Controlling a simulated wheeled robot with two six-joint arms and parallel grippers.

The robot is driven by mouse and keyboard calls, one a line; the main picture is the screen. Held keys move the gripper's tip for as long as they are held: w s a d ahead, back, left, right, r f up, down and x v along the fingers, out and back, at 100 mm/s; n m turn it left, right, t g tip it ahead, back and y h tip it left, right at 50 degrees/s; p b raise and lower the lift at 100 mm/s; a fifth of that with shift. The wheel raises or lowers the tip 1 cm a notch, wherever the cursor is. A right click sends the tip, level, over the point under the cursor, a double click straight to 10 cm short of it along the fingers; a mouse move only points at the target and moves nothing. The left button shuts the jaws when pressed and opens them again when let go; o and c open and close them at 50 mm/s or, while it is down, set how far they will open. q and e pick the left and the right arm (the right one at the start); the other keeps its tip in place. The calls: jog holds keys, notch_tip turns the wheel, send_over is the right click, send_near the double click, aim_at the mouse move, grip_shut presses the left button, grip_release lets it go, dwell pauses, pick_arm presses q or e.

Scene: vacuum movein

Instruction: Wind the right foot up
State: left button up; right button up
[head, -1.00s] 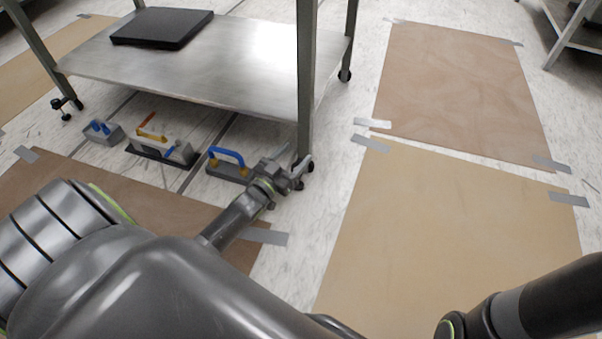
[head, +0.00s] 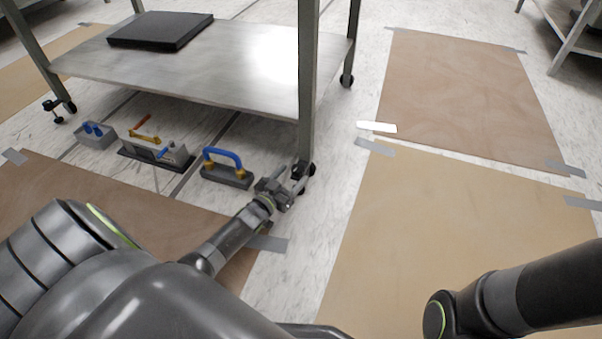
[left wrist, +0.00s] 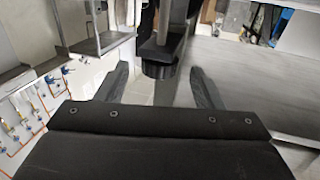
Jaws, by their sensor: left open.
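The table's right front foot (head: 303,171) is dark and sits at the bottom of the right front leg (head: 309,90). My left gripper (head: 284,183) is beside it, low near the floor, at its lower left in the head view. In the left wrist view a black round foot part (left wrist: 159,67) shows under a dark bracket, beyond and between the two spread fingers of my left gripper (left wrist: 160,72). The fingers look open, with a gap on each side; I cannot tell how deep the part sits between them. My right gripper is out of view.
A grey tool block (head: 155,150) and a grey caddy (head: 96,140) stand farther left. A black slab (head: 161,29) lies on the shelf (head: 225,65). Taped brown sheets (head: 430,215) cover the floor at right.

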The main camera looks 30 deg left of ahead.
aim_at(302, 165)
pick_arm(q)
jog(key=w, duration=0.1)
jog(key=w+b, duration=0.2)
jog(key=w, duration=0.1)
jog(key=shift+w+d+f, duration=0.1)
jog(key=shift+d+f, duration=0.05)
jog(key=shift+f, duration=0.1)
jog(key=shift+w+r+b, duration=0.15)
jog(key=shift+w+b, duration=0.15)
jog(key=shift+w, duration=0.4)
jog(key=c, duration=1)
